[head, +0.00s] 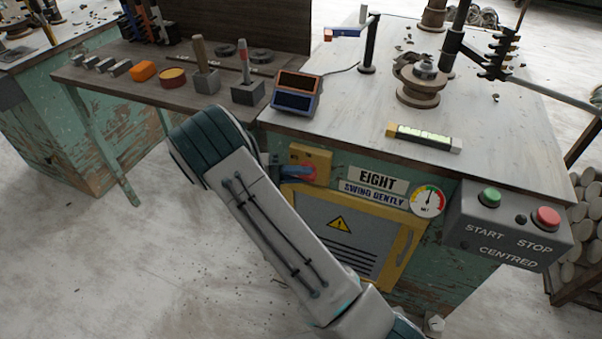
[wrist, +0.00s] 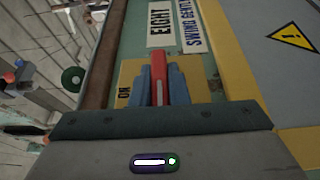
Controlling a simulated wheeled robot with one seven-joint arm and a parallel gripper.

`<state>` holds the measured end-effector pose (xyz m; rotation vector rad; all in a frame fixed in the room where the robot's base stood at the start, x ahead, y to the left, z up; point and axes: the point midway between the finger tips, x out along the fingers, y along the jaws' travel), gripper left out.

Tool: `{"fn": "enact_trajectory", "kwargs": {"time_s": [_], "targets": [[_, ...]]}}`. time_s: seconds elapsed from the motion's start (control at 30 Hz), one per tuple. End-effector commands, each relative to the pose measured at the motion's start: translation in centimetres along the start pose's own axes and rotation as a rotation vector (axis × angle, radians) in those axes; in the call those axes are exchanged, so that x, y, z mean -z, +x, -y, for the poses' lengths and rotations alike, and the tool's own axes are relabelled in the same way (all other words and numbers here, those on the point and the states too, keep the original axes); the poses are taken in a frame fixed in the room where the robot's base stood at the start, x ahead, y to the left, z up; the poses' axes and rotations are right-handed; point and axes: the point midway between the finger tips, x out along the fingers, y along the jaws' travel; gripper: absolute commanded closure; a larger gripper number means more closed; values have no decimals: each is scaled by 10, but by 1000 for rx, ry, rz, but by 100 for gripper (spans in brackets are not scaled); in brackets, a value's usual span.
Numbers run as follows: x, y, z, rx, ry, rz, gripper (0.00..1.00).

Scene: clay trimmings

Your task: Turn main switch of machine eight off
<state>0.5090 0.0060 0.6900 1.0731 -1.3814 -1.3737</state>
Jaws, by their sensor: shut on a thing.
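The machine's sign (head: 377,179) reads EIGHT, with SWING GENTLY below it; both also show sideways in the wrist view. Left of the sign is a yellow switch plate (head: 318,155) with a red switch handle (head: 304,174). My gripper (head: 284,170) reaches the handle from the left. In the wrist view the red handle (wrist: 158,72) stands between the two blue-grey fingers of my gripper (wrist: 161,88), which are shut on it. Part of the yellow plate (wrist: 130,72) shows beside them with a few letters. The rest of its lettering is hidden.
A grey box (head: 505,228) with START and STOP buttons juts out at the right. A gauge (head: 428,201) sits beside the sign. A yellow-framed door (head: 345,235) is below the switch. A wooden bench (head: 160,90) with tools stands left. The floor at left is clear.

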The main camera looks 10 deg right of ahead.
Motion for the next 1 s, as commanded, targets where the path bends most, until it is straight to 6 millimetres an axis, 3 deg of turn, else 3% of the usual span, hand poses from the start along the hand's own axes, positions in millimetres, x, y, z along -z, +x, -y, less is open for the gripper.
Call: {"fn": "enact_trajectory", "kwargs": {"time_s": [0.23,0.27,0.33,0.73,1.0], "targets": [[1,0,-1,-2,1,-1,100],[1,0,-1,-2,1,-1,80],[0,0,0,-2,1,-1,64],[1,-8,0,0,1,-3,64],[0,-62,0,0,2,-4,64]]}}
